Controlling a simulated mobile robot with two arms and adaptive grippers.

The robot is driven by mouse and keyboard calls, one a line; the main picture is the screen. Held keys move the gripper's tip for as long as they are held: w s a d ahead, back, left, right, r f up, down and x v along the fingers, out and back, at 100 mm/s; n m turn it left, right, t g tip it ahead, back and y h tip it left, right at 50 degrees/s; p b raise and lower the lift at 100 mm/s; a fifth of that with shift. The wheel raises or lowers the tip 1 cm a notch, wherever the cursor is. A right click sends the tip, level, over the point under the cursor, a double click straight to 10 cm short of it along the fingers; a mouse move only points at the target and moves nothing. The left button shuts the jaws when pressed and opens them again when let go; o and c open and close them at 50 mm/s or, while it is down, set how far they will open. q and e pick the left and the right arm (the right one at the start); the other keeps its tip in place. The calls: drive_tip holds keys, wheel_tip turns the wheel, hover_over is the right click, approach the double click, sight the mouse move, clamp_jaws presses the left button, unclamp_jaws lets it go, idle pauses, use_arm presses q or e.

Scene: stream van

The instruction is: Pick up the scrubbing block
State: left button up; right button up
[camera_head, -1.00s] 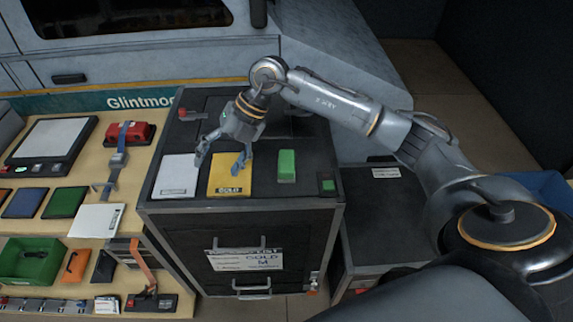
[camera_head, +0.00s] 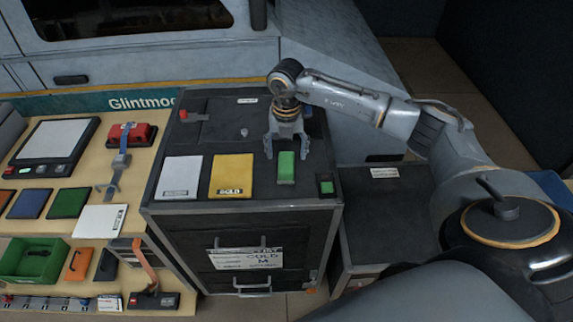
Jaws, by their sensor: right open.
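My left gripper is not in view.
A white pad (camera_head: 179,177) and a yellow pad (camera_head: 232,175) lie left of the block. A small green-topped item (camera_head: 326,186) is at the right front corner. A wooden bench (camera_head: 140,165) with coloured pads, a red device (camera_head: 133,135) and a green bin (camera_head: 33,262) stands left.

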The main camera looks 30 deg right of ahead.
sight(286, 162)
drive_tip(key=f, duration=0.1)
drive_tip(key=f+p, duration=0.1)
drive_tip(key=f, duration=0.1)
drive_tip(key=f+p, duration=0.1)
drive_tip(key=shift+s+a+f, duration=0.2)
drive_tip(key=shift+s+f, duration=0.05)
drive_tip(key=shift+s, duration=0.05)
drive_tip(key=shift+f, duration=0.3)
drive_tip(key=c, duration=1.3)
drive_tip(key=shift+w+r, duration=0.1)
drive_tip(key=shift+r+b, duration=0.55)
drive_tip(key=shift+r, duration=0.05)
drive_tip(key=shift+r+b, duration=0.65)
drive_tip(key=shift+r, duration=0.1)
drive_tip(key=s+r, duration=0.1)
drive_tip(key=s+a+r+b, duration=0.1)
drive_tip(key=r, duration=0.1)
drive_tip(key=s+r, duration=0.2)
drive_tip(key=shift+a, duration=0.25)
drive_tip(key=s+a+r+b, duration=0.1)
drive_tip(key=s, duration=0.2)
drive_tip(key=s+a+r+b, duration=0.1)
drive_tip(key=s+r, duration=0.1)
drive_tip(key=s, duration=0.1)
drive_tip(key=s+a+r+b, duration=0.1)
drive_tip(key=s+r, duration=0.1)
drive_tip(key=s, duration=0.1)
drive_tip(key=shift+s+a+r, duration=0.1)
drive_tip(key=shift+a, duration=0.15)
